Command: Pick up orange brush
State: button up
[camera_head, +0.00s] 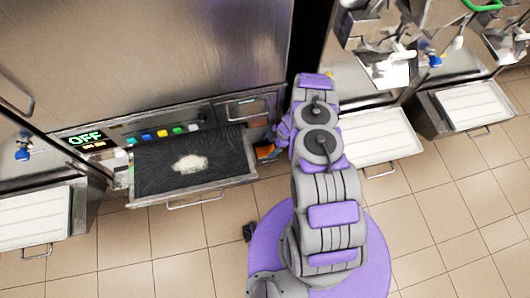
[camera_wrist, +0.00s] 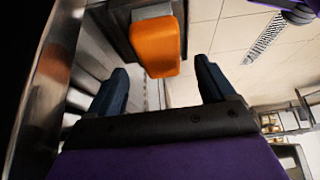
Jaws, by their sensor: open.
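The orange brush (camera_wrist: 157,47) shows in the wrist view as an orange block with rounded edges, at the top middle. It lies ahead of my gripper (camera_wrist: 160,72), roughly between the lines of its two dark blue fingers. The fingers are apart with nothing held between them. In the head view a small patch of the orange brush (camera_head: 265,152) shows at the right end of the dark tray (camera_head: 150,180). My arm and gripper (camera_head: 272,142) are close beside it and hide part of it.
The dark tray has a whitish patch (camera_head: 190,163) on it and a front handle. A panel with an OFF display (camera_head: 86,139) and coloured buttons is behind it. White trays (camera_head: 380,138) stand on both sides. The tiled floor (camera_head: 140,260) in front is clear.

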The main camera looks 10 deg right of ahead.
aim_at(269, 149)
jog(key=x, duration=0.1)
jog(key=b+x, duration=0.1)
jog(key=x, duration=0.1)
jog(key=shift+s+d+f, duration=0.15)
jog(key=shift+d+f, duration=0.1)
jog(key=shift+f, duration=0.2)
jog(key=shift+d, duration=0.45)
jog(key=shift+a, duration=0.8)
jog(key=c, duration=0.6)
jog(key=shift+d, duration=0.3)
jog(key=c, duration=0.3)
jog(key=shift+d, duration=0.35)
jog(key=shift+c, duration=0.9)
jog(key=shift+a, duration=0.1)
